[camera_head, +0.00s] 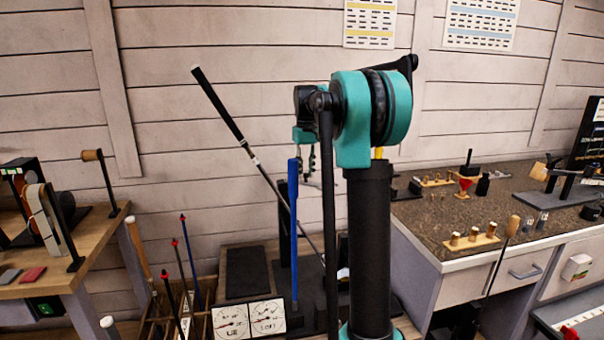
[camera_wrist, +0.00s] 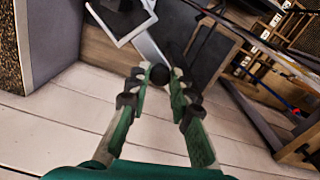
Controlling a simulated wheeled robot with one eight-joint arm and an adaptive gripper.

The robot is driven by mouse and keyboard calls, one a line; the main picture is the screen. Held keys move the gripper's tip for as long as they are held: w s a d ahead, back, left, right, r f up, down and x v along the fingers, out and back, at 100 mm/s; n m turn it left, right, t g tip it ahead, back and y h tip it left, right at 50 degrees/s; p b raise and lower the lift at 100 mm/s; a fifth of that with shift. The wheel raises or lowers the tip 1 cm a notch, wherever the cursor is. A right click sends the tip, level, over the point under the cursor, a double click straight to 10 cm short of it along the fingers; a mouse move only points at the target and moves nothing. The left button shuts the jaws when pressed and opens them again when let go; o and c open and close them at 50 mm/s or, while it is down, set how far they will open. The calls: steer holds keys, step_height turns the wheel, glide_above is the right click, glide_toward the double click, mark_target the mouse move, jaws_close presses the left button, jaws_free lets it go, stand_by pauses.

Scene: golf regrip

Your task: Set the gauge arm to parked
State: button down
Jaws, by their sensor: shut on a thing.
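In the wrist view a round black knob (camera_wrist: 158,75) sits between the fingertips of my gripper (camera_wrist: 158,76), which is shut on it. A flat light-grey bar (camera_wrist: 150,46) runs up from just behind the knob towards a pale angled frame (camera_wrist: 122,22). I take the bar and knob to be the gauge arm, but the join is hidden. In the head view my gripper (camera_head: 312,160) points down, small and partly hidden behind my own arm. The knob cannot be made out there. A tall blue upright strip (camera_head: 293,235) stands just below and left of my gripper.
A golf club (camera_head: 217,104) leans diagonally behind my gripper. Two white dial cards (camera_head: 249,319) stand at the bench front. Clubs (camera_head: 190,260) stand in a rack at left. A workbench (camera_head: 430,215) with brass parts is at right, another bench (camera_head: 85,245) at left.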

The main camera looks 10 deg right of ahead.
steer(key=shift+w+d+n, duration=0.25)
steer(key=shift+w+n, duration=0.55)
steer(key=shift+n, duration=0.35)
steer(key=shift+w+d+n, duration=0.25)
steer(key=shift+w+n, duration=0.6)
steer(key=shift+n, duration=0.35)
steer(key=shift+w+d+n, duration=0.25)
steer(key=shift+w+n, duration=0.55)
steer(key=shift+n, duration=0.35)
steer(key=shift+w, duration=0.1)
steer(key=c, duration=1.3)
jaws_free()
step_height(320, 180, up, 12)
